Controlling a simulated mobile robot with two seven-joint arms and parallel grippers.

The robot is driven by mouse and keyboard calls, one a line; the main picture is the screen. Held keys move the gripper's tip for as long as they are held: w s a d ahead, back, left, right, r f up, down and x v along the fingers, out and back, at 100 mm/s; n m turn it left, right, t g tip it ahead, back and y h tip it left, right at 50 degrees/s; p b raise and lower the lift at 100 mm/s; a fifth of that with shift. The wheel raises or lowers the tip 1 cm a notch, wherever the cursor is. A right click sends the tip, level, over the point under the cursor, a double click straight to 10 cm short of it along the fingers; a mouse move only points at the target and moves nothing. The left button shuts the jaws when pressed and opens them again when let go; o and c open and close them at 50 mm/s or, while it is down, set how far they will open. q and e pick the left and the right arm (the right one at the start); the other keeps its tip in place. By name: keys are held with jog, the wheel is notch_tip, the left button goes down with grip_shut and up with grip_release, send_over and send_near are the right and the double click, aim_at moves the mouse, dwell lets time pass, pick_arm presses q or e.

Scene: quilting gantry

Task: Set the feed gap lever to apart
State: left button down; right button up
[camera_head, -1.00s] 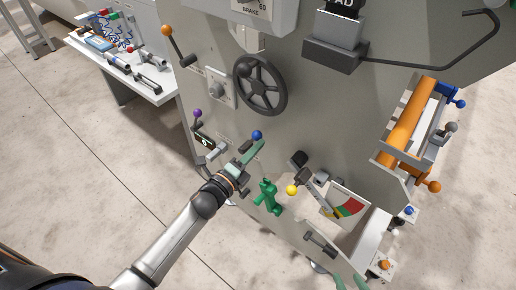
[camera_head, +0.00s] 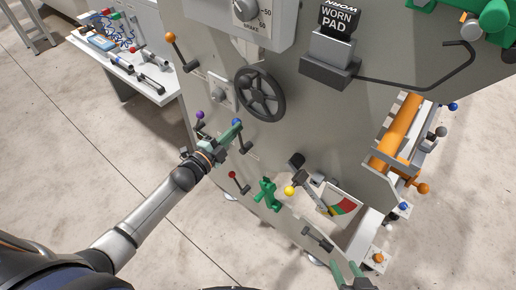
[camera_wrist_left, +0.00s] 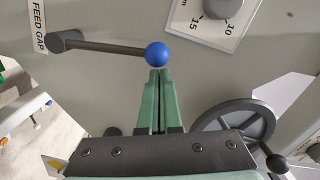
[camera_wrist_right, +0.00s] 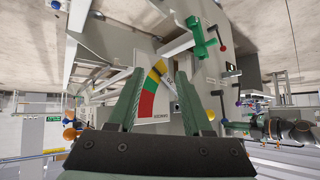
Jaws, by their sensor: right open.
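The feed gap lever has a blue ball knob (camera_wrist_left: 157,54) on a dark rod (camera_wrist_left: 105,47). In the left wrist view, the rod runs left to its pivot beside the FEED GAP label (camera_wrist_left: 38,25). In the head view, the blue knob (camera_head: 237,123) is at my left fingertips. My left gripper (camera_head: 236,130) has its fingers together; in its wrist view the tips (camera_wrist_left: 160,72) meet the knob's edge, with the ball beyond them, not visibly between them. My right gripper (camera_head: 350,267) is open and empty at the bottom; its spread fingers fill its wrist view (camera_wrist_right: 159,80).
A black handwheel (camera_head: 260,93) is right of the lever. A purple-knob lever (camera_head: 200,115), a red-knob lever (camera_head: 232,174), a green handle (camera_head: 266,194) and a yellow-knob lever (camera_head: 289,190) are nearby. An orange roller (camera_head: 398,130) stands at right.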

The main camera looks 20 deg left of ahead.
pick_arm(q)
jog(key=shift+w+a+n, duration=0.2)
jog(key=shift+a+n, duration=0.2)
jog(key=shift+a, duration=0.1)
jog(key=shift+w+a+n, duration=0.15)
jog(key=shift+a+n, duration=0.25)
jog(key=shift+a, duration=0.1)
jog(key=shift+w+a+f+n+b, duration=0.15)
jog(key=shift+a+n, duration=0.05)
jog(key=shift+a, duration=0.25)
jog(key=shift+w+a+f+n+b, duration=0.1)
jog(key=shift+w+a+f+n, duration=0.1)
jog(key=shift+a, duration=0.3)
jog(key=shift+w+a+f+n+b, duration=0.1)
jog(key=shift+w+a+n+b, duration=0.1)
jog(key=shift+a, duration=0.25)
pick_arm(e)
jog(key=shift+f, duration=0.25)
jog(key=shift+s, duration=0.1)
pick_arm(q)
jog(key=shift+r, duration=0.1)
